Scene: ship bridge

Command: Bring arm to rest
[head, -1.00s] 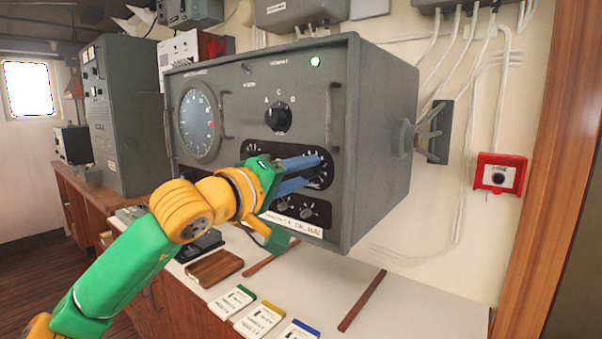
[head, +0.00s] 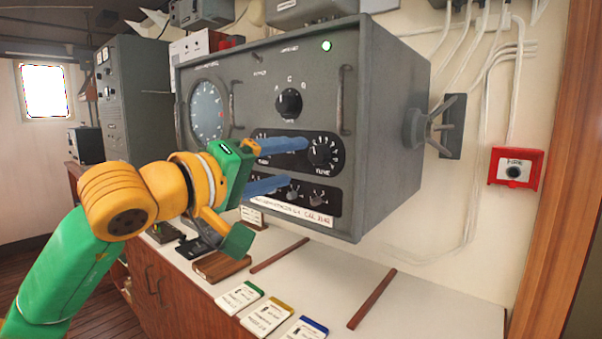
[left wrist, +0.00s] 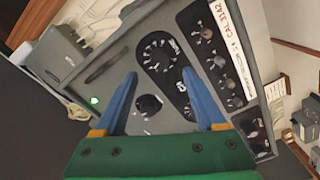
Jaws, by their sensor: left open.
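My left gripper (head: 279,164) is in front of the grey radio set (head: 385,150), its two blue fingers spread apart with nothing between them. In the head view the fingers overlap the lower knob panels. The tune knob (head: 323,152) shows just right of the upper fingertip, and the A-C-O knob (head: 289,103) sits above. In the left wrist view the open fingers (left wrist: 162,98) stand on either side of the panel's knobs, apart from them as far as I can tell. My right gripper is not in view.
A counter (head: 400,305) lies below with several labelled cards, including a blue-edged one (head: 306,329), a brown block (head: 221,266) and a wooden strip (head: 372,298). A red fire box (head: 515,169) is on the right wall. Grey cabinets (head: 137,95) stand at the left.

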